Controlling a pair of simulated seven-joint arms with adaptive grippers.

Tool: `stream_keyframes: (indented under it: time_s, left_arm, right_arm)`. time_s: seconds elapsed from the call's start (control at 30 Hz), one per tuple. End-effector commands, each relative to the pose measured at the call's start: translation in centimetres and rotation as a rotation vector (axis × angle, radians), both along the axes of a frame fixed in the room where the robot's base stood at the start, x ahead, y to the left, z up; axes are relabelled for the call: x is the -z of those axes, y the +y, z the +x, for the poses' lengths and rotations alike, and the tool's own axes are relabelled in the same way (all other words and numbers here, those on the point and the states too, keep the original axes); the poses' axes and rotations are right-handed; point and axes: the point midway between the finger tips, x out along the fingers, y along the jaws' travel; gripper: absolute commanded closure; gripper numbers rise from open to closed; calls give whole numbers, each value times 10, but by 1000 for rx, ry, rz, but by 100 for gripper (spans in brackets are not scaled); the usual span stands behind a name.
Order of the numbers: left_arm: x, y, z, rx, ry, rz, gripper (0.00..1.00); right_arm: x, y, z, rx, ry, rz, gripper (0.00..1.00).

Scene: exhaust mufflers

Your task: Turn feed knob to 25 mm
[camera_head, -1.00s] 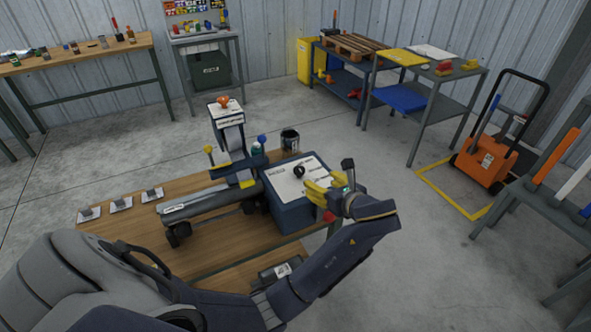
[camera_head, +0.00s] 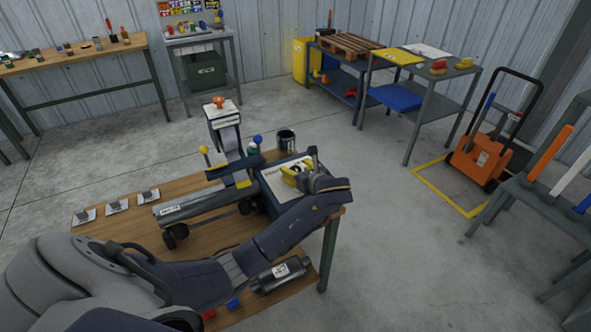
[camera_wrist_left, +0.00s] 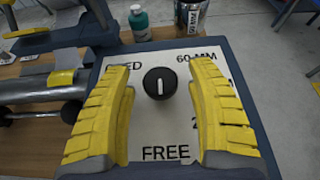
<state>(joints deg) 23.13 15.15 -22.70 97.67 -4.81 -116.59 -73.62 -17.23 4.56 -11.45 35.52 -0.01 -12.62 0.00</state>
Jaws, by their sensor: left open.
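The feed knob (camera_wrist_left: 159,83) is a round black knob with a white pointer line, which stands nearly upright in the left wrist view. It sits on a white dial plate (camera_wrist_left: 146,135) marked "60 MM" at the upper right and "FREE" at the bottom; the other lettering is partly hidden by my fingers. My left gripper (camera_wrist_left: 162,100) is open, its yellow fingers on either side of the knob with gaps to it. In the head view my left gripper (camera_head: 297,174) is over the dark blue control box (camera_head: 270,202) and hides the knob. My right gripper is not in view.
A tube bending machine (camera_head: 205,204) with a grey pipe stands left of the box on the wooden table (camera_head: 215,235). A dark can (camera_head: 287,140) and a teal bottle (camera_wrist_left: 139,22) stand behind the box. A muffler (camera_head: 281,273) lies on the lower shelf.

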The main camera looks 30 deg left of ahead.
Motion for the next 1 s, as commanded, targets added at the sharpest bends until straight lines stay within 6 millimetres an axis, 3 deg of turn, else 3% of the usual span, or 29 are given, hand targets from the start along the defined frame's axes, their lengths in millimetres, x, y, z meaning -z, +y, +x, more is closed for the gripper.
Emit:
stream_keyframes:
  time_s: [0.5,1.0]
  left_arm:
    - [3,7,4,0,-1,0,42]
    - [2,7,4,0,-1,0,100]
  right_arm:
    - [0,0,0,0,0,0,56]
    - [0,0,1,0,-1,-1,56]
